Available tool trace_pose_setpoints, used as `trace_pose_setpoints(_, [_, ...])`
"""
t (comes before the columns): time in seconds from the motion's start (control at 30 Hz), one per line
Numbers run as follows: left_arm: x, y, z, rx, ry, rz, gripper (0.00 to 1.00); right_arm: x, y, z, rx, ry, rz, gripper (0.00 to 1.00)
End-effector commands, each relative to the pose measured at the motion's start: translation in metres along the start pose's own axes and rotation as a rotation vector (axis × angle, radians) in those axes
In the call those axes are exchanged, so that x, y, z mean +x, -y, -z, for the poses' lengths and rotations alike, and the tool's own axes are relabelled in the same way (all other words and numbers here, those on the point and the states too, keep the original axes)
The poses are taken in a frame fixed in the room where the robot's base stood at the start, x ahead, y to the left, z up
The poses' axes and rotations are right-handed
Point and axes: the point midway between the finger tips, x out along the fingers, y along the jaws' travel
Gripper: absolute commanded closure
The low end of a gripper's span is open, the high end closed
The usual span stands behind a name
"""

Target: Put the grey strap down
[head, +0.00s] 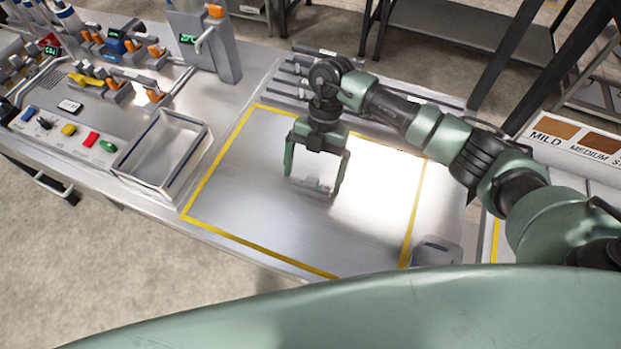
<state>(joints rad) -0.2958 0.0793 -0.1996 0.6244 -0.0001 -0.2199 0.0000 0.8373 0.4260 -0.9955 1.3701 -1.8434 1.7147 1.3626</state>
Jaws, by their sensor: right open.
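My right gripper (312,186) points down over the bare metal surface inside the yellow-outlined area (253,185). Its two green fingers stand apart. A small pale patch shows between the fingertips; I cannot tell whether it is an object or the bright surface. I cannot pick out a grey strap with certainty. Several long grey bars (287,92) lie at the back edge of the outlined area, partly behind my right arm. My left gripper is not in view.
An open metal tray (162,157) stands left of the outlined area. A small grey block (436,252) sits at the front right corner. The outlined area is otherwise mostly clear.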

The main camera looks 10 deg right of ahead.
Motion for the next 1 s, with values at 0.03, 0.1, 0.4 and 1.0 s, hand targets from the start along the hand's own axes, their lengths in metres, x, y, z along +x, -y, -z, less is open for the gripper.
trace_pose_setpoints(0.03, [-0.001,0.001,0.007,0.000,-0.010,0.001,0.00,0.001,0.000,0.000,0.000,0.000,0.000,0.00])
trace_pose_setpoints(0.1, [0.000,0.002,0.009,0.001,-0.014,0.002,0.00,0.002,0.000,0.000,0.000,0.001,0.000,0.00])
trace_pose_setpoints(0.4, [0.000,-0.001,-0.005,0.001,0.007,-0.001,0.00,0.001,0.000,-0.001,0.000,0.001,0.000,0.50])
trace_pose_setpoints(1.0, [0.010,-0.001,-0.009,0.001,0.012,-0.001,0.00,-0.033,-0.001,0.013,-0.003,0.006,-0.004,0.50])
